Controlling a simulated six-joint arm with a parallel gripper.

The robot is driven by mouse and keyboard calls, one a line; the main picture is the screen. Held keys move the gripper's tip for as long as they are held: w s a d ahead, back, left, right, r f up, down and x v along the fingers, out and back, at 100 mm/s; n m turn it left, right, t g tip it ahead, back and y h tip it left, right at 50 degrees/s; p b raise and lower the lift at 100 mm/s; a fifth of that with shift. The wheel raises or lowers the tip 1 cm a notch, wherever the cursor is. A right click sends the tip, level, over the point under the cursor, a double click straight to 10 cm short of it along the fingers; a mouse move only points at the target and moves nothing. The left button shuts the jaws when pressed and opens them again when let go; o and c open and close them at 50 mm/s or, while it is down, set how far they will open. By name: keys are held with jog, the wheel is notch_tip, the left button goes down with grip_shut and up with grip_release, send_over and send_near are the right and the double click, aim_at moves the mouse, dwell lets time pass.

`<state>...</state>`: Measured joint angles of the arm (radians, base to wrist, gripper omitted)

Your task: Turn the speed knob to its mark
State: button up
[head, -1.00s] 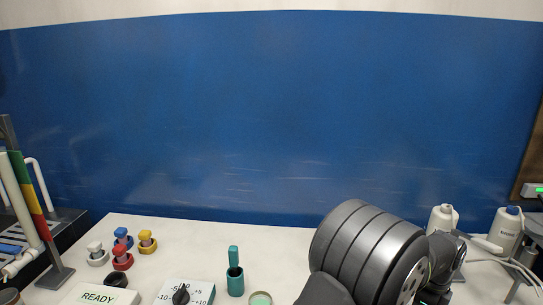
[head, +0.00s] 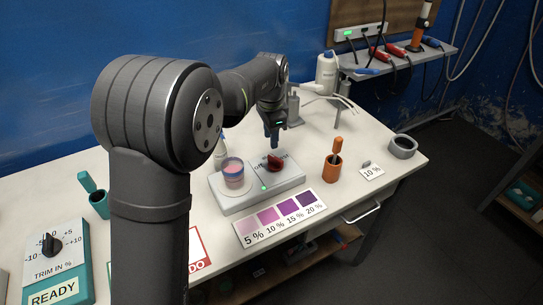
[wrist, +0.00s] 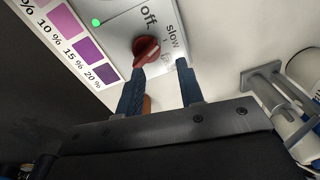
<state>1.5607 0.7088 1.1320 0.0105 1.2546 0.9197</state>
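The red speed knob (head: 274,162) sits on the light grey stirrer base (head: 232,207), and it also shows in the wrist view (wrist: 146,48). Its dial has "off" and "slow" printed beside it; another label is partly hidden by my finger. My gripper (head: 272,140) is above the knob, fingers pointing down. In the wrist view its two blue fingers (wrist: 160,70) are apart with nothing between them. The knob lies just ahead of the left fingertip, off-centre; I cannot tell if they touch.
A beaker (head: 233,175) of pinkish liquid stands on the stirrer, left of the knob. A purple colour chart (head: 281,215) lies in front. An orange cup (head: 333,168), a "10 %" card (head: 371,173) and a grey ring (head: 402,146) are to the right. A white bottle (head: 326,70) stands behind.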

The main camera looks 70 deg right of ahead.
notch_tip(320, 180, up, 4)
jog(key=n, duration=0.8)
notch_tip(320, 180, up, 6)
jog(key=n, duration=1.2)
send_over(275, 158)
jog(key=shift+y, duration=0.3)
notch_tip(275, 158, down, 18)
jog(key=shift+r, duration=0.15)
jog(key=shift+c, duration=0.2)
